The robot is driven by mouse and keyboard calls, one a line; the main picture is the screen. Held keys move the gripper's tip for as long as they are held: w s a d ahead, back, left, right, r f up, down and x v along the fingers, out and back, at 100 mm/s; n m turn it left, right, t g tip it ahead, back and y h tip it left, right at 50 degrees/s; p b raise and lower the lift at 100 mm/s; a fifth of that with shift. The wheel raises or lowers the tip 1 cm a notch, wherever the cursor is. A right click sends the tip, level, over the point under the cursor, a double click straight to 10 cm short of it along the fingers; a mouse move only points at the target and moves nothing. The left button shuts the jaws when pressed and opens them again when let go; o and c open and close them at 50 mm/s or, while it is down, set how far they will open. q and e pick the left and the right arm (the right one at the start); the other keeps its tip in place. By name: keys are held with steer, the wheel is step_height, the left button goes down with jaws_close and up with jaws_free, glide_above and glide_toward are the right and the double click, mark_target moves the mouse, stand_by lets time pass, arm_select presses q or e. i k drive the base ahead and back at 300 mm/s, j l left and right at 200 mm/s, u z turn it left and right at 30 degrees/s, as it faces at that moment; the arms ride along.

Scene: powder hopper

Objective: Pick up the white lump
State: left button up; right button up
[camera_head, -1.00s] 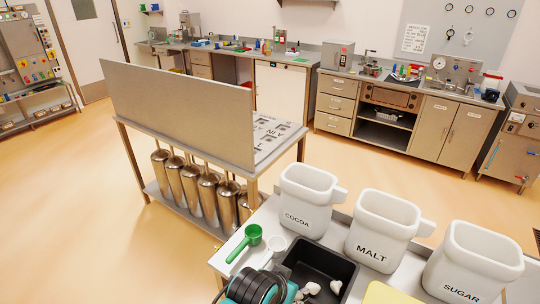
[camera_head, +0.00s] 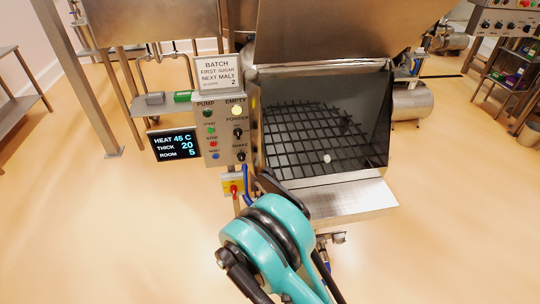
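The white lump (camera_head: 327,158) is small and pale. It lies on the dark grid (camera_head: 310,130) inside the open metal hopper, towards the front of the grid and right of its middle. One of my teal and black arms rises from the bottom of the view and ends just in front of the hopper's lower left corner. I cannot make out gripper fingers on it. No gripper is seen at the lump, and nothing touches the lump from above.
A metal ledge (camera_head: 345,200) juts out in front of the hopper. Open floor lies on both sides.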

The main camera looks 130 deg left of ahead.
mark_target(326, 159)
steer(key=u, duration=4)
steer(key=i+l, duration=0.15)
steer(key=i, duration=0.25)
steer(key=i+l, duration=0.2)
steer(key=i, duration=0.25)
steer(key=i+l, duration=0.15)
steer(key=i, duration=0.25)
steer(key=i+l, duration=0.15)
steer(key=i, duration=0.25)
